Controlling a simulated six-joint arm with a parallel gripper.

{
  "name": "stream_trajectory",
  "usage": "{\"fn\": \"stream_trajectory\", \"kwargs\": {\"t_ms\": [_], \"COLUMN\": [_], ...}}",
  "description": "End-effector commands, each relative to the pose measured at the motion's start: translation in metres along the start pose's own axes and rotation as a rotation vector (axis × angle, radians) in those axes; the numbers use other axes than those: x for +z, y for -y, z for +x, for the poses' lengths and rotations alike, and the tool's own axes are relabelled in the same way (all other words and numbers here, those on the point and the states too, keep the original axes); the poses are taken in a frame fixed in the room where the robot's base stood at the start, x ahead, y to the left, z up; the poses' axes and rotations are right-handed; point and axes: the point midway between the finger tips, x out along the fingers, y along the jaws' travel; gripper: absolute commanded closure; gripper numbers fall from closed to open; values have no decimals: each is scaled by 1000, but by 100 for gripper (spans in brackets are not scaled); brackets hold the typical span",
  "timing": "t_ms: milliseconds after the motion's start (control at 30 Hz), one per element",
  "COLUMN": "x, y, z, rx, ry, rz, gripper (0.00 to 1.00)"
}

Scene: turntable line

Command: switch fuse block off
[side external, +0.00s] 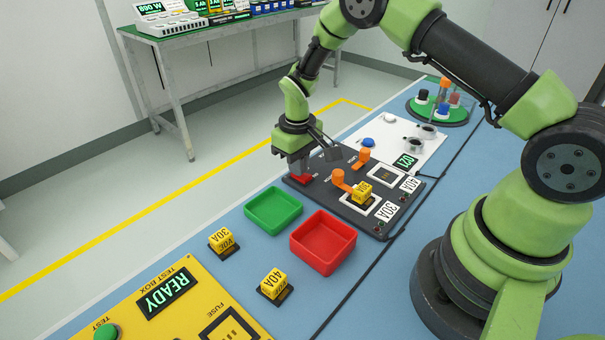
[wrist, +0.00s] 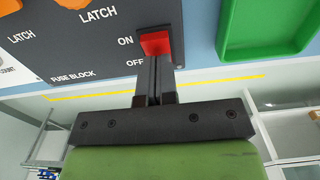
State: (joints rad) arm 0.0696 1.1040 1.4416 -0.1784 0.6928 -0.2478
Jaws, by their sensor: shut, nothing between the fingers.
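The fuse block (side external: 343,204) is a dark panel on the blue table. A red switch (side external: 301,178) sits at its far left corner; it also shows in the wrist view (wrist: 155,43), beside the printed words ON and OFF. My gripper (side external: 302,172) is shut and empty, with its fingertips right at the red switch; the wrist view shows the fingertips (wrist: 155,56) against or just over it. I cannot tell for sure whether they touch. Two orange latches (side external: 340,180) and a yellow 30A fuse (side external: 361,192) are on the block. The other fuse slot (side external: 385,175) looks empty.
A green tray (side external: 273,210) and a red tray (side external: 323,243) stand near the block. Yellow fuses marked 30A (side external: 222,242) and 40A (side external: 273,284) stand on the table. A yellow test box (side external: 190,310) reads READY. A white panel (side external: 395,140) and a green turntable (side external: 437,112) lie beyond.

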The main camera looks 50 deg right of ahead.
Motion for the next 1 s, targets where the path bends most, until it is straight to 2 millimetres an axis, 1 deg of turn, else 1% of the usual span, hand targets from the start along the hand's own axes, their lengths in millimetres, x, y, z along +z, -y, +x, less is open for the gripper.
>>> {"fn": "stream_trajectory", "kwargs": {"t_ms": [133, 233, 800, 1000], "x": [0, -1, -1, 0], "y": [0, 0, 0, 0], "z": [0, -5, -54, -67], "rx": [0, 0, 1, 0], "ry": [-1, -2, -3, -2], "rz": [0, 0, -1, -1], "gripper": [100, 100, 100, 100]}}
